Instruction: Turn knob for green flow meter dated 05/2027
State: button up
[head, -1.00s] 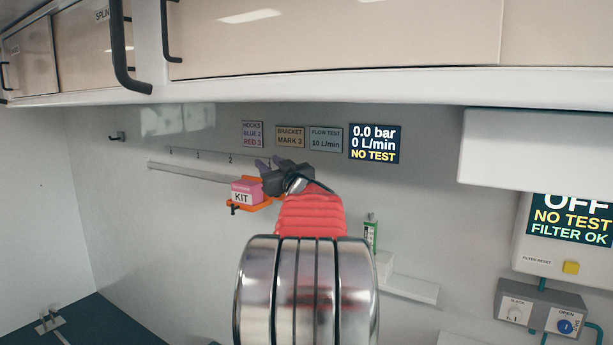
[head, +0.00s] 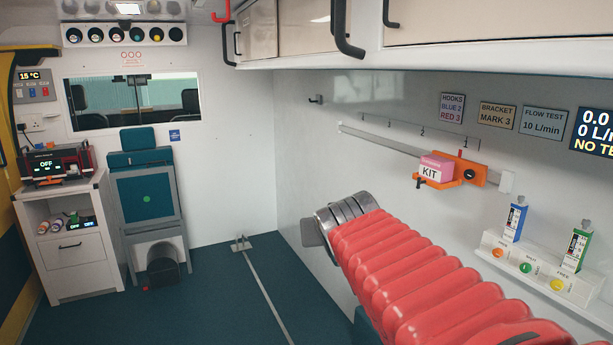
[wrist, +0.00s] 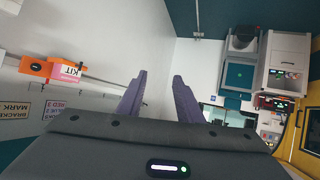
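A green flow meter (head: 577,247) stands upright on a white ledge at the right of the head view. A blue flow meter (head: 515,221) stands to its left. On the ledge's front are an orange knob (head: 498,252), a green knob (head: 525,268) and a yellow knob (head: 557,285) with labels too small to read. No date is legible on either meter.
A pink kit box (head: 436,167) sits on an orange bracket (head: 474,173) on the wall rail (head: 385,144). Overhead lockers (head: 470,25) hang above. A seat (head: 147,195) and white cabinet (head: 70,240) stand at the far end. Floor (head: 215,290) between is clear.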

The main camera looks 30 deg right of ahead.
jog(key=s+a+f+n+g+y, duration=0.2)
jog(key=s+a+f, duration=0.5)
jog(key=a, duration=0.4)
jog(key=s+a+f+n+g+y, duration=0.2)
jog(key=s+a+f+n+y, duration=0.1)
jog(key=s+a+f, duration=0.5)
jog(key=s+a+y, duration=0.1)
jog(key=a, duration=0.2)
jog(key=shift+s+a+g, duration=0.15)
jog(key=shift+s+g, duration=0.05)
jog(key=shift+g, duration=0.1)
